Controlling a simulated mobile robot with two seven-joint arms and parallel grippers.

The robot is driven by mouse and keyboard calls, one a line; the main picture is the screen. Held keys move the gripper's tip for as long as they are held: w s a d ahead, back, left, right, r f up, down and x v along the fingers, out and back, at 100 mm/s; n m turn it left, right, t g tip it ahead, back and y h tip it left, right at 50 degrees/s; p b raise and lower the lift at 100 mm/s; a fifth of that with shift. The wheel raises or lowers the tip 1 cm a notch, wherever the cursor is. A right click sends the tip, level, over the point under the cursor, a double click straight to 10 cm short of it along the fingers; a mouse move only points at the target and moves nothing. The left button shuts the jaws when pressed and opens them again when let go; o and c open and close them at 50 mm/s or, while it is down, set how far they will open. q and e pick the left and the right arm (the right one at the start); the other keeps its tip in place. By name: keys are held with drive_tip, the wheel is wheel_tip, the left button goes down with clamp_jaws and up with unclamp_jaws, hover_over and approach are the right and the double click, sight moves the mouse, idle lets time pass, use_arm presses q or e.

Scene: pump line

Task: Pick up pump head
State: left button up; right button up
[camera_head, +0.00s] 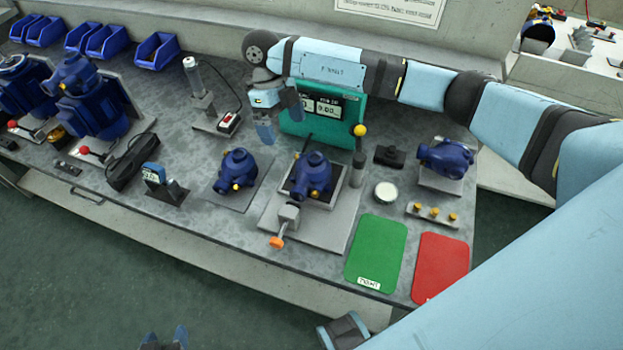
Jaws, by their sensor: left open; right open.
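Three dark blue pump heads show in the head view. One pump head (237,168) sits on a grey plate left of centre. A second pump head (312,172) sits in a grey fixture (333,228) with an orange-handled clamp at its front. A third pump head (446,157) lies on a small stand at the right. My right gripper (279,120) reaches in from the right, open and empty, above and behind the first two pump heads, in front of the teal display unit. My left gripper (166,341) is at the bottom edge, off the bench, mostly cut off.
A teal display unit (330,119) stands behind the fixture. A green mat (377,252) and red mat (441,265) lie at the front right. Larger blue pumps (92,108) and blue bins (157,50) are farther left.

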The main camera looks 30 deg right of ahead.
drive_tip(key=shift+h, duration=0.8)
drive_tip(key=d+f, duration=0.2)
drive_tip(key=s+d+f, duration=0.1)
drive_tip(key=d+f, duration=0.1)
drive_tip(key=f, duration=0.1)
drive_tip(key=shift+s+d+f, duration=0.1)
drive_tip(key=shift+d+f, duration=0.15)
drive_tip(key=shift+d, duration=0.05)
drive_tip(key=shift+x, duration=3.05)
use_arm(q)
drive_tip(key=shift+s+d+f, duration=0.1)
drive_tip(key=shift+f, duration=0.15)
use_arm(e)
drive_tip(key=shift+a, duration=0.2)
drive_tip(key=c, duration=0.6)
drive_tip(key=shift+r, duration=0.1)
drive_tip(key=shift+c, duration=0.2)
wheel_tip(320, 180, up, 20)
drive_tip(key=p, duration=0.2)
use_arm(q)
wheel_tip(320, 180, up, 6)
drive_tip(key=p, duration=0.4)
use_arm(e)
wheel_tip(320, 180, up, 6)
hover_over(312, 160)
drive_tip(key=shift+w+a, duration=0.15)
drive_tip(key=shift+w, duration=0.1)
